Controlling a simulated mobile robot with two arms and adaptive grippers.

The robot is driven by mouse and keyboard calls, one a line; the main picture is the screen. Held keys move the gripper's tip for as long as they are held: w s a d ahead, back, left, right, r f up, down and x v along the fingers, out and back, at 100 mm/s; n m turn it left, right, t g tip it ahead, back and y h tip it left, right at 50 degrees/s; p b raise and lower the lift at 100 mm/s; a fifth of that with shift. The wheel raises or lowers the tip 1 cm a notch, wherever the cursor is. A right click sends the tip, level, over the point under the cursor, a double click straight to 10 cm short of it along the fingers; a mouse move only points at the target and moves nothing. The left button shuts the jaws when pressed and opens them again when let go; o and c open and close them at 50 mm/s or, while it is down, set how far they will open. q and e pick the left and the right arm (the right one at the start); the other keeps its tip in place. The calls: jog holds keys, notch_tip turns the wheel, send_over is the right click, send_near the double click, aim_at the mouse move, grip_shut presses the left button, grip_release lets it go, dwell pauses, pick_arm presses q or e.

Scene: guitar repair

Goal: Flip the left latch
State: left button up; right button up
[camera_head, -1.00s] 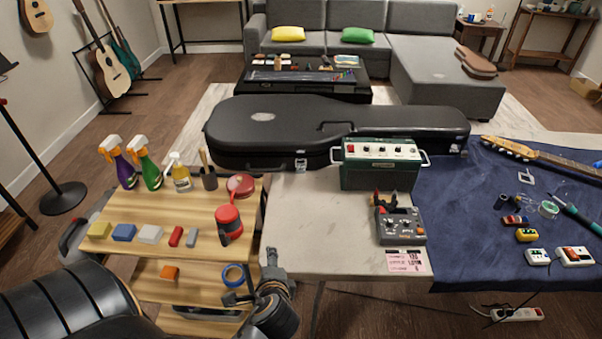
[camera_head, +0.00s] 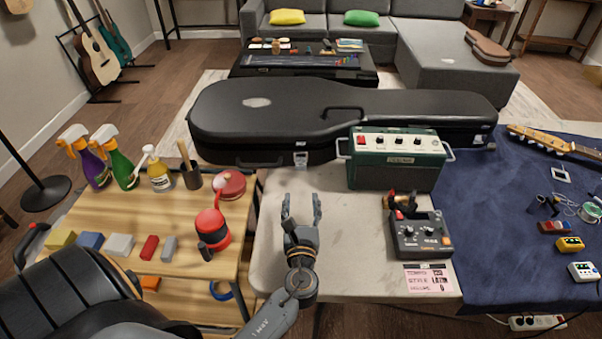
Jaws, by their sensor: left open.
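A black guitar case (camera_head: 300,105) lies shut across the back of the table. Its left latch (camera_head: 300,159), a small silver piece, shows on the front side, left of the amplifier. The right latch (camera_head: 480,139) is near the case's right end. Whether the left latch is fastened is too small to tell. My left gripper (camera_head: 301,203) is open and empty over the pale tabletop, in front of the left latch and apart from it, fingers pointing toward the case. My right gripper is not in view.
A green amplifier (camera_head: 396,160) stands right of the left latch, with a grey pedal unit (camera_head: 419,235) in front. Bare tabletop (camera_head: 345,210) lies around my gripper.

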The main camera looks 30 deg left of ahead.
aim_at(301, 169)
pick_arm(q)
jog(key=x, duration=0.4)
jog(key=shift+w+a, duration=0.15)
jog(key=x, duration=0.5)
jog(key=shift+w+a, duration=0.1)
jog(key=shift+w+a+f, duration=0.1)
jog(key=shift+w+a, duration=0.15)
jog(key=shift+w, duration=0.1)
grip_shut()
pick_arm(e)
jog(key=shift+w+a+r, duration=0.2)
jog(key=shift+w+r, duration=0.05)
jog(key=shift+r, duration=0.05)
